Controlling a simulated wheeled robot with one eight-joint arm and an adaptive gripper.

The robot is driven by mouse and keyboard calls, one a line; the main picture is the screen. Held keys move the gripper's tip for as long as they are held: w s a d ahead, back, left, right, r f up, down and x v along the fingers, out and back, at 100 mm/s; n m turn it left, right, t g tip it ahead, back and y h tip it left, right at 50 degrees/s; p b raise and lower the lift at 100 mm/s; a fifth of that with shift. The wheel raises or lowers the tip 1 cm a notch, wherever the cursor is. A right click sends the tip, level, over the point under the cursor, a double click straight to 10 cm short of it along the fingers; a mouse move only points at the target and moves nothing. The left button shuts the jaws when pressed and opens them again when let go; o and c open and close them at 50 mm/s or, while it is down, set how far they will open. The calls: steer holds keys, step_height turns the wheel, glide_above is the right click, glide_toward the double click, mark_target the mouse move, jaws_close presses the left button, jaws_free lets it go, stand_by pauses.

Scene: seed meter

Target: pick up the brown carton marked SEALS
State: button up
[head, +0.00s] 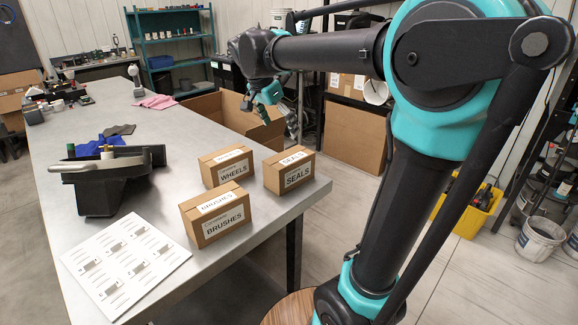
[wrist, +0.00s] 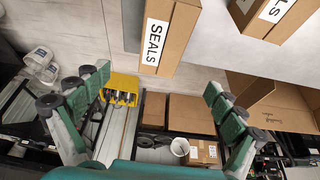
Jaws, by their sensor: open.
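The brown carton marked SEALS (head: 290,172) stands upright near the right corner of the grey table, beside the WHEELS carton. In the wrist view the SEALS carton (wrist: 164,40) shows at the top centre, its label turned sideways. My gripper (head: 276,104) is beyond the carton and higher in the head view, apart from it. In the wrist view my gripper (wrist: 158,92) is open, with its two green fingers spread wide and nothing between them. The carton lies ahead of the gap between the fingertips.
The WHEELS carton (head: 227,167) and BRUSHES carton (head: 215,213) stand close on the left. A black seed meter part (head: 106,180) and a printed sheet (head: 125,264) lie further left on the table (head: 83,221). A large open cardboard box (head: 235,112) stands behind the table.

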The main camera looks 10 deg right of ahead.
mark_target(292, 156)
steer(key=x, duration=1.1)
steer(key=shift+f, duration=0.4)
steer(key=shift+a+x, duration=0.15)
steer(key=shift+x, duration=1.15)
steer(key=shift+a+x, duration=0.1)
steer(key=shift+x, duration=1.2)
steer(key=shift+f, duration=0.1)
steer(key=shift+c, duration=0.4)
steer(key=c, duration=1.7)
steer(key=shift+o, duration=0.2)
